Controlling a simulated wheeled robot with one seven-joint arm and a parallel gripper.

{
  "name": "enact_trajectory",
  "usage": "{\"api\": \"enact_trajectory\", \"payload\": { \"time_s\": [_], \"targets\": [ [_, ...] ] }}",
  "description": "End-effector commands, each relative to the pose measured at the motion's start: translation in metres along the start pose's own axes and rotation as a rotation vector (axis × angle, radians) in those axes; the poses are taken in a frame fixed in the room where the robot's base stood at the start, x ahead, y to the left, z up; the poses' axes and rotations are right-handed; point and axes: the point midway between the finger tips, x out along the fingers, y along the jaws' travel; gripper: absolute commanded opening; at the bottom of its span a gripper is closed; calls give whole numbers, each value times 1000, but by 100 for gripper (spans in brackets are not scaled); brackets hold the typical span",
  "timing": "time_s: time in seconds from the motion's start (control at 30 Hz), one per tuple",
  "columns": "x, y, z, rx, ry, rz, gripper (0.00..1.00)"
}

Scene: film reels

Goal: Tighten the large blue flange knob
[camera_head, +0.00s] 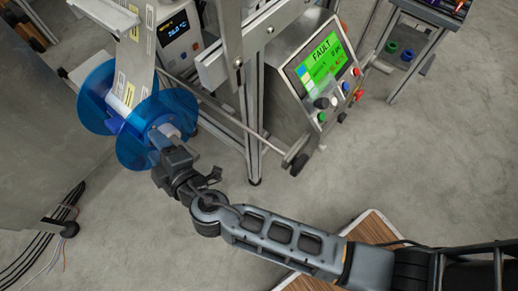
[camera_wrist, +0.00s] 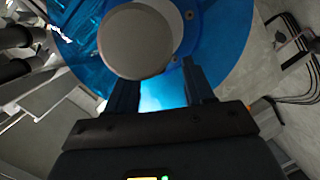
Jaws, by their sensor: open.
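The large blue translucent flange (camera_head: 130,152) is on the near side of the film reel at the left of the head view. It also fills the top of the wrist view (camera_wrist: 225,45). A pale round knob (camera_wrist: 135,42) stands out from the flange, its flat end facing the wrist camera. In the head view a grey hub (camera_head: 157,137) shows at the flange's middle, partly hidden by my gripper. My gripper (camera_head: 168,143) is open right at the hub. In the wrist view its fingers (camera_wrist: 162,82) point at the flange, just below the knob; contact cannot be told.
A second blue flange (camera_head: 94,98) and a labelled film strip (camera_head: 132,65) are behind. A control panel (camera_head: 322,68) reads FAULT on green. A metal frame post (camera_head: 252,120) stands right of the reel.

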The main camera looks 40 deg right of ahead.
Motion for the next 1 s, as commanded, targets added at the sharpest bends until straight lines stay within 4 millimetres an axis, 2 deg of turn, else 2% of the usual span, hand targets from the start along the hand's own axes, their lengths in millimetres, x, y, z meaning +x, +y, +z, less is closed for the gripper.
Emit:
{"api": "enact_trajectory", "payload": {
  "time_s": [0.03, 0.6, 0.67, 1.0],
  "targets": [
    [1, -6, 3, 3, 1, 15, 53],
    [2, -11, 3, 37, 1, 196, 53],
    [-13, -8, 0, 34, 0, 191, 53],
    [-74, -19, -1, 35, 0, 189, 53]
  ]
}}
